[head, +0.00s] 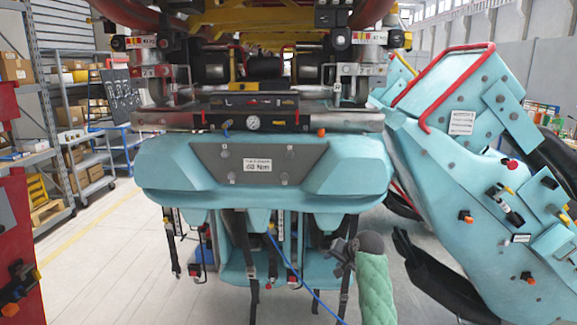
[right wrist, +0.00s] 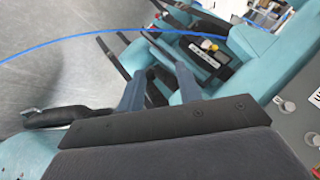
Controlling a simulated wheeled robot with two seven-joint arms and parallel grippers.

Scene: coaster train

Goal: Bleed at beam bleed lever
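The coaster car's front beam (head: 285,118) is a dark bar with a round pressure gauge (head: 253,122) and small red parts on it. An orange knob (head: 321,132) sits below its right part. I cannot tell for sure which part is the bleed lever. My right gripper (head: 343,247) is in front of the car's lower right side, well below the beam. In the right wrist view its two fingers (right wrist: 159,90) stand apart with nothing held between them. My left gripper is not in view.
The teal car nose (head: 262,190) hangs over several dark straps. A blue hose (head: 298,272) runs down by my right gripper. A tilted teal car part (head: 465,180) stands at right. A red panel (head: 20,240) is at the left edge, shelves (head: 85,120) behind. The left floor is open.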

